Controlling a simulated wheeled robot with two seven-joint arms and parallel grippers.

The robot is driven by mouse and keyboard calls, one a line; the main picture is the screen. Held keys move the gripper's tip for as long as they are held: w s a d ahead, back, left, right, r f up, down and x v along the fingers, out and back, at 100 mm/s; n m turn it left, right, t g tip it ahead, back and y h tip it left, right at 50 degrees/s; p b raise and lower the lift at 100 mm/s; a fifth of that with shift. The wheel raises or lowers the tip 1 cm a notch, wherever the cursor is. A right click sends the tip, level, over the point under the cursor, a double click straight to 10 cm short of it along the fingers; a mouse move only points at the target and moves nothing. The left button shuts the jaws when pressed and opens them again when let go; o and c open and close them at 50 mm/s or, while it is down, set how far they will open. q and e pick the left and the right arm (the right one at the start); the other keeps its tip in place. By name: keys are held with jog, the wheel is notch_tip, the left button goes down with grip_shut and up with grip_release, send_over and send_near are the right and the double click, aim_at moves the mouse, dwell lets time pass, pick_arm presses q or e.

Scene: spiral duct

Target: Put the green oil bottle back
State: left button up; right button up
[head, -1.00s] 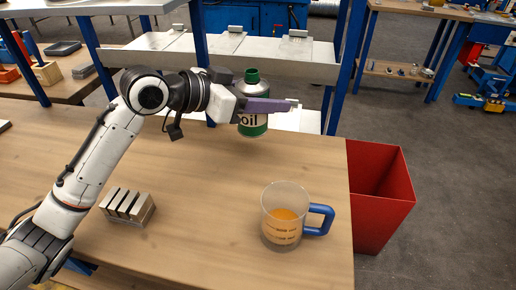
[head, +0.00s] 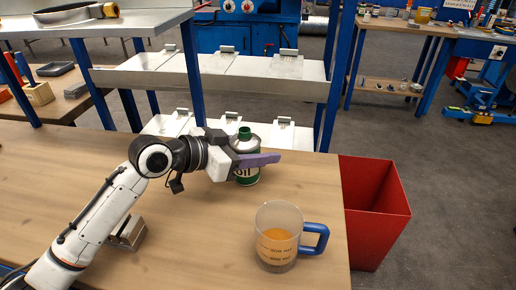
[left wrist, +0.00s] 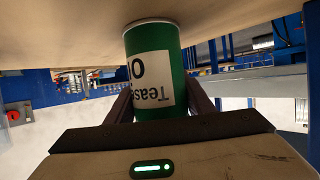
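The green oil bottle (head: 246,174) has a white label and a green cap. It is upright at the back of the wooden table (head: 200,235), to the left of and behind the measuring jug. My left gripper (head: 250,160) is around its body, with a purple finger across its front. In the left wrist view, which is upside down, the bottle (left wrist: 177,55) sits between both fingers, which look closed on its sides. Its base is at or very near the tabletop; I cannot tell if it touches. My right gripper is not in view.
A clear measuring jug (head: 278,240) with orange liquid and a blue handle stands at the front right. A red bin (head: 376,215) is beyond the table's right edge. A metal block (head: 128,232) is partly behind my left arm. Grey tiered shelves (head: 215,78) rise behind the table.

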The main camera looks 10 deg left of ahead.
pick_arm(q)
jog(key=o, duration=0.4)
jog(key=shift+r, duration=0.1)
jog(key=v, duration=1.2)
jog(key=shift+b, duration=0.3)
